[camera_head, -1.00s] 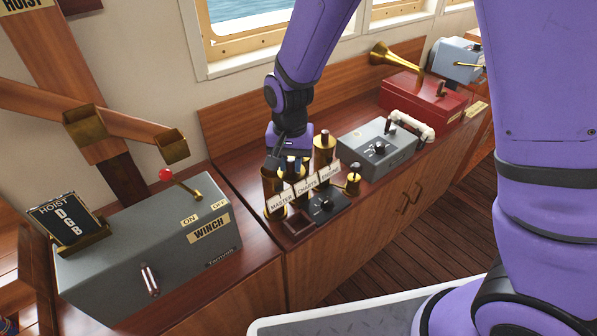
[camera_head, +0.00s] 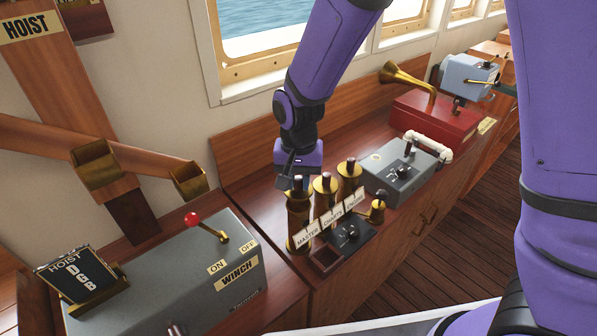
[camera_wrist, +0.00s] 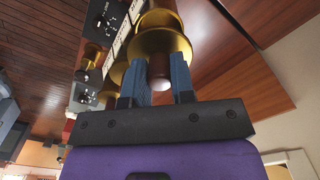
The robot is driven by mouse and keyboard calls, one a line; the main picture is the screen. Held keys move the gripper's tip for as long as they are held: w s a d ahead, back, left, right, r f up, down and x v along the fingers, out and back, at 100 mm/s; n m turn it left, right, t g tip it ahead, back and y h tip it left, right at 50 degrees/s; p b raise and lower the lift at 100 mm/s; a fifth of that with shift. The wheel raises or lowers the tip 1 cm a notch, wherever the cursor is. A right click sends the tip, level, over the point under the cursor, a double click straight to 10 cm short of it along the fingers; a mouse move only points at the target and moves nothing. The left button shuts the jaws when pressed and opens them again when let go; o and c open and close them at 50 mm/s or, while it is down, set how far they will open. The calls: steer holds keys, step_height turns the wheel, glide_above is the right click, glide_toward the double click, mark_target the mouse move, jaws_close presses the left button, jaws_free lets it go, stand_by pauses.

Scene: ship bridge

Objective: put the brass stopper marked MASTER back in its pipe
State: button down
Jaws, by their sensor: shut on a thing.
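Three brass pipes stand in a row on the console with white plates: the MASTER pipe (camera_head: 299,222) nearest, then the CHARTS pipe (camera_head: 324,200) and the ENGINE pipe (camera_head: 349,182). My gripper (camera_head: 294,182) is over the MASTER pipe. In the wrist view its blue fingers (camera_wrist: 159,86) are shut on the brown, pale-tipped handle of a stopper (camera_wrist: 159,68). A wide brass flange lies just beyond the handle. The stopper is in line with the MASTER pipe's mouth; I cannot tell whether it is fully seated. The other two pipes have dark handles upright on top.
A black panel with a dial (camera_head: 351,233) and a small brass knobbed fitting (camera_head: 378,209) stand right of the pipes. The grey winch box (camera_head: 180,275) with its red-knobbed lever is at left. A grey box with a white handle (camera_head: 398,168) and a red box (camera_head: 437,118) stand behind right.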

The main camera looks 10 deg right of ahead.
steer(key=shift+f, duration=1.9)
steer(key=c, duration=0.9)
jaws_free()
step_height(320, 180, up, 10)
steer(key=shift+r, duration=0.4)
